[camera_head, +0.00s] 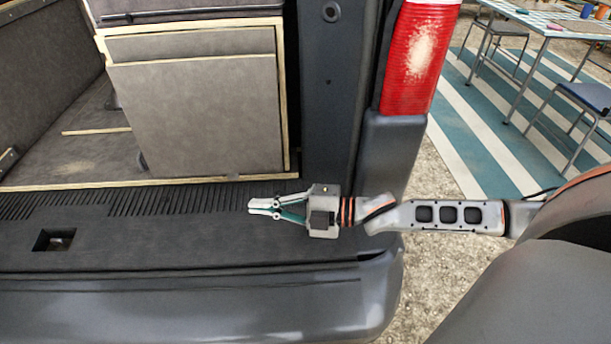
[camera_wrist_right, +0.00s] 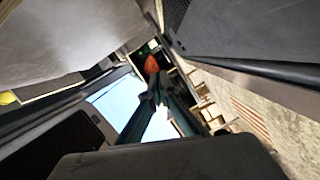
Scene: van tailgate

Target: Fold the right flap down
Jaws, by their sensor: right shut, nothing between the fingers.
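The right flap appears to be the grey panel with pale wooden edges (camera_head: 200,120) on the cabinet inside the van. It stands upright in the head view. My right gripper (camera_head: 252,207) is shut and empty. It points left, over the ribbed sill in front of the panel's lower right corner, and looks apart from it. In the right wrist view the closed fingertips (camera_wrist_right: 154,92) show in the middle. A grey panel with a pale edge (camera_wrist_right: 70,40) is at upper left there; I cannot tell whether it is the flap. My left gripper is not in view.
The dark van sill (camera_head: 150,225) has a square recess (camera_head: 53,240) at left. The bumper (camera_head: 190,300) runs along the front. The van's corner pillar (camera_head: 333,90) and red tail light (camera_head: 418,60) stand close by the right arm. A table (camera_head: 560,20) and chairs are behind at right.

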